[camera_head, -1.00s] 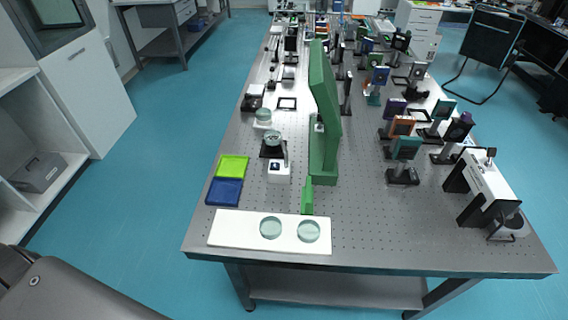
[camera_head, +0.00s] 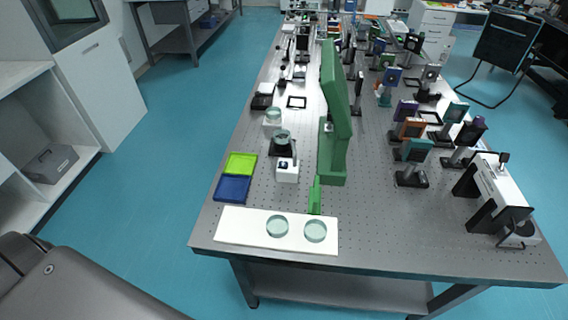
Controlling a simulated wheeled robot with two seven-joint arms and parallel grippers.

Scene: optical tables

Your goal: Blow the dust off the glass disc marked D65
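Two pale green glass discs lie side by side on a white mat at the near edge of the optical table: a left disc (camera_head: 277,226) and a right disc (camera_head: 315,231). The white mat (camera_head: 240,226) lies flat. More round glassy pieces sit further back, one on a white block (camera_head: 273,116) and one on a dark stand (camera_head: 282,137). No marking can be read on any of them, so I cannot tell which is D65. No dust can be made out at this size. Neither of my grippers is in view.
A lime tray (camera_head: 241,163) and a blue tray (camera_head: 232,189) lie at the table's left edge. A tall green panel (camera_head: 334,110) stands mid-table. Several optic mounts (camera_head: 411,163) and a white-topped instrument (camera_head: 498,193) fill the right side. The near right tabletop (camera_head: 400,235) is clear.

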